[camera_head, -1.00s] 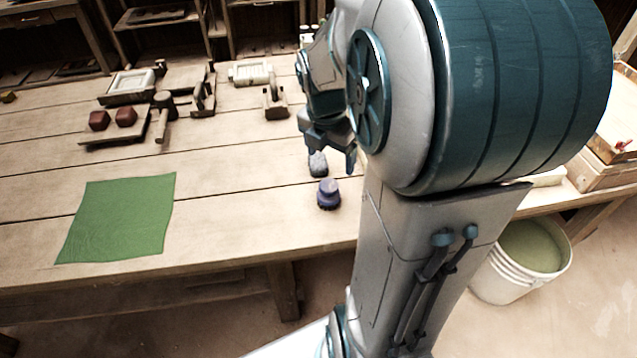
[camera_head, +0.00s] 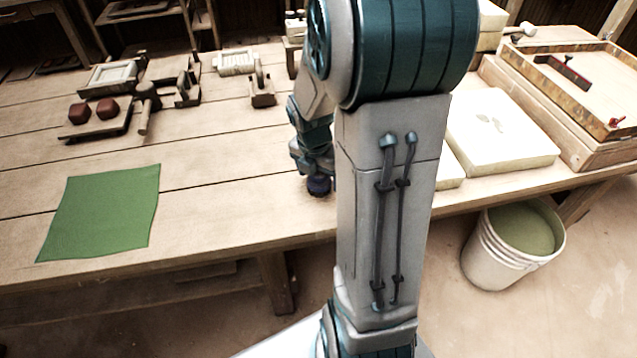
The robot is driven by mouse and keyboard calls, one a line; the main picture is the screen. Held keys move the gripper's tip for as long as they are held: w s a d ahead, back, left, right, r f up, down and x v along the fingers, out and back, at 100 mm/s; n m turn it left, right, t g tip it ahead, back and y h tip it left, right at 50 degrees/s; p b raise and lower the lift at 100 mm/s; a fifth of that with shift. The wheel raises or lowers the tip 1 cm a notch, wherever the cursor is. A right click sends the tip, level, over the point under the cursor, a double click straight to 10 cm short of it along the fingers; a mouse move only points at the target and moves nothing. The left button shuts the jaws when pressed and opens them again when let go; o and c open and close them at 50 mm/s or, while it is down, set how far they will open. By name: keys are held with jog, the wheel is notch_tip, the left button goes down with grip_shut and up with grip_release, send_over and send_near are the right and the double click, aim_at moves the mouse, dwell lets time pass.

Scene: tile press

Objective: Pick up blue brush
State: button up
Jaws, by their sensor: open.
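The blue brush (camera_head: 319,187), a small round dark blue-purple thing, stands on the wooden table near its front edge, left of my arm. Its upper part is covered by my gripper. My gripper (camera_head: 318,172) is right above it or around its top; I cannot tell whether they touch. The jaws are open, but the fingertips are hard to make out against the dark brush.
A green cloth (camera_head: 102,212) lies at the left front. Red blocks (camera_head: 93,110) on a board, a mallet (camera_head: 146,100) and wooden tools stand behind. White slabs (camera_head: 500,130) and a wooden tray (camera_head: 570,135) are right of my arm. A bucket (camera_head: 513,245) stands on the floor.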

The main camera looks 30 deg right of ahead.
jog(key=shift+d+f, duration=0.1)
jog(key=shift+f, duration=0.4)
jog(key=c, duration=1.2)
jog(key=shift+r, duration=0.15)
notch_tip(320, 180, up, 4)
jog(key=shift+w+f+p, duration=0.1)
jog(key=shift+p, duration=0.55)
jog(key=s+d+r+p, duration=0.1)
jog(key=s+d+r, duration=0.5)
jog(key=d, duration=0.4)
jog(key=shift+r+p, duration=0.35)
jog(key=shift+r, duration=0.15)
jog(key=shift+w+d, duration=0.1)
